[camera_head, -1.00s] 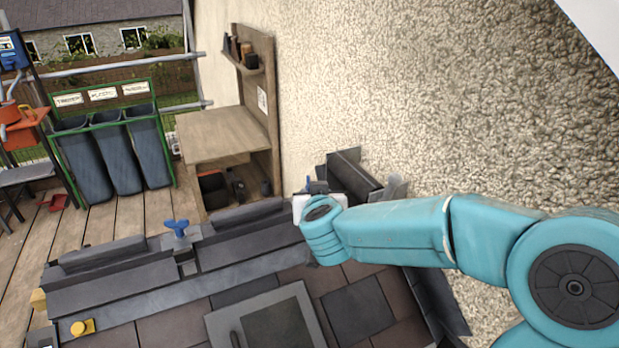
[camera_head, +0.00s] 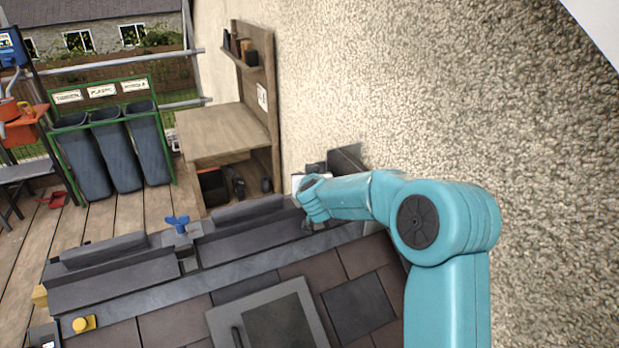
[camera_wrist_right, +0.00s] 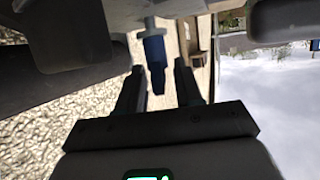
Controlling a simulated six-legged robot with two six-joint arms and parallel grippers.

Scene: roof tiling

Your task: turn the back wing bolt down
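A blue wing bolt (camera_wrist_right: 154,60) shows in the right wrist view, hanging from a grey part at the top of the picture. My right gripper (camera_wrist_right: 159,68) is open, with one dark finger on each side of this bolt and a visible gap around it. In the head view my right arm reaches to the far end of the ridge, by the wall; its fingers and that bolt are hidden there. Another blue wing bolt (camera_head: 178,224) stands upright at the middle of the ridge, clear of the gripper. My left gripper is not in view.
Dark ridge tiles (camera_head: 110,270) run along the roof. A framed hatch (camera_head: 270,318) lies in front. The pebbled wall (camera_head: 450,90) is close to my right arm. A wooden shelf bench (camera_head: 225,135) and several bins (camera_head: 115,145) stand behind.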

